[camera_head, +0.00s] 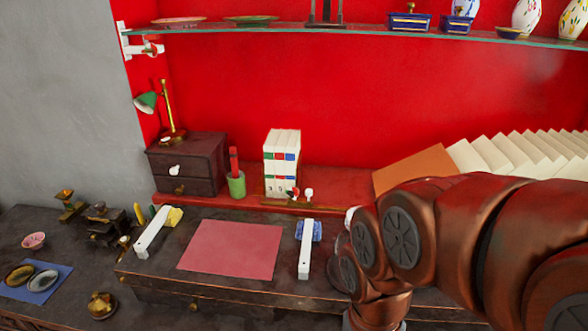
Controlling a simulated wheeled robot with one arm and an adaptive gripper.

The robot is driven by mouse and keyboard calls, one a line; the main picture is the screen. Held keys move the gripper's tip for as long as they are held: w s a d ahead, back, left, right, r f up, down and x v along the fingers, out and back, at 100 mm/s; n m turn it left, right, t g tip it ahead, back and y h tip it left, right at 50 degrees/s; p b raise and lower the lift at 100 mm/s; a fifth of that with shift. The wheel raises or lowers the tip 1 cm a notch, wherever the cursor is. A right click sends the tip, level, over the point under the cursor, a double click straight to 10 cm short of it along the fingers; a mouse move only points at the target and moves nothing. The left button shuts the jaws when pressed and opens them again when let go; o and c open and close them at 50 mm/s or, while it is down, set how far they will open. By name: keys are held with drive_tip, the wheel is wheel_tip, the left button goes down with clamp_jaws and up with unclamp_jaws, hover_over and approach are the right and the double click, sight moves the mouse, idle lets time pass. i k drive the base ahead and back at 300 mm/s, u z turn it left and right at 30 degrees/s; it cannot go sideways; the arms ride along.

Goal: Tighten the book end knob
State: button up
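A set of white binders (282,160) with red, green and blue labels stands upright on the red ledge at the back of the desk. At its foot on the right is a low brass-coloured bookend base (293,204). A small white knob (308,193) stands on its right part, and a small red and white piece (293,193) sits just left of it. These are too small to tell how tight the knob is. My copper-coloured arm reaches in from the right and bends down at the bottom edge, in front and right of the bookend. My gripper is not visible.
A dark drawer box (187,164) with a green lamp and a green cup (236,185) stand left of the binders. White bars (305,251) flank a pink mat (232,249). Leaning books (530,153) fill the right. A glass shelf (350,29) runs above.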

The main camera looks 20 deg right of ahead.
sight(292, 193)
drive_tip(key=u, duration=0.5)
drive_tip(key=k, duration=1.15)
drive_tip(key=u, duration=0.65)
drive_tip(key=i, duration=0.8)
drive_tip(key=u, duration=0.4)
